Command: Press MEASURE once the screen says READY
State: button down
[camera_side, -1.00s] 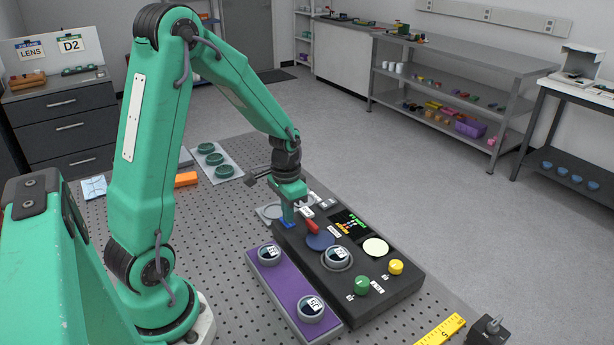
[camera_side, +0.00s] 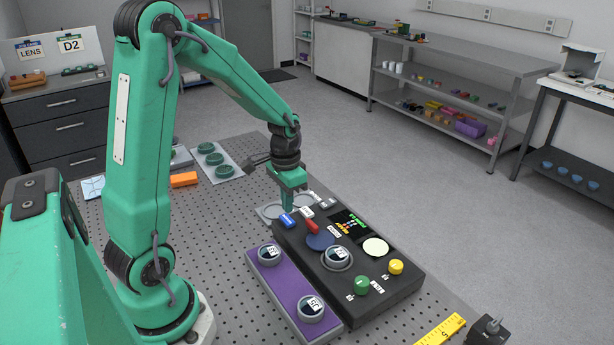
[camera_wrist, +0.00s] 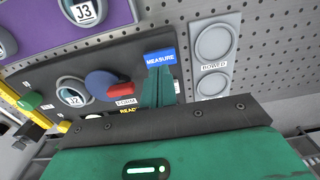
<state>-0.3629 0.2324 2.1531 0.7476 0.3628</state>
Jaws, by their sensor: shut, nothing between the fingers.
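The blue MEASURE button (camera_side: 287,220) is at the far left end of the dark instrument (camera_side: 396,290). It also shows in the wrist view (camera_wrist: 160,58), its label readable. My gripper (camera_side: 290,209) is shut and empty, its tips close by the blue button; in the wrist view the fingers (camera_wrist: 157,85) end just below the label. Whether they touch it I cannot tell. The screen (camera_side: 350,226) shows small green and yellow text, too small to read there. In the wrist view yellow letters "READ" (camera_wrist: 128,111) show, the rest hidden by my gripper.
A red lever (camera_side: 313,227) with a dark blue disc (camera_side: 321,241) sits near the button. Green (camera_side: 362,286) and yellow (camera_side: 396,267) knobs are at the near end. A purple tray (camera_side: 284,284) holds round labelled pieces. A grey plate marked BOWED (camera_wrist: 232,80) lies beyond the button.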

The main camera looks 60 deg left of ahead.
aim_at(289, 219)
notch_tip(289, 219, up, 10)
dwell(0.5)
jog(key=c, duration=2.1)
grip_release()
jog(key=shift+w, duration=0.1)
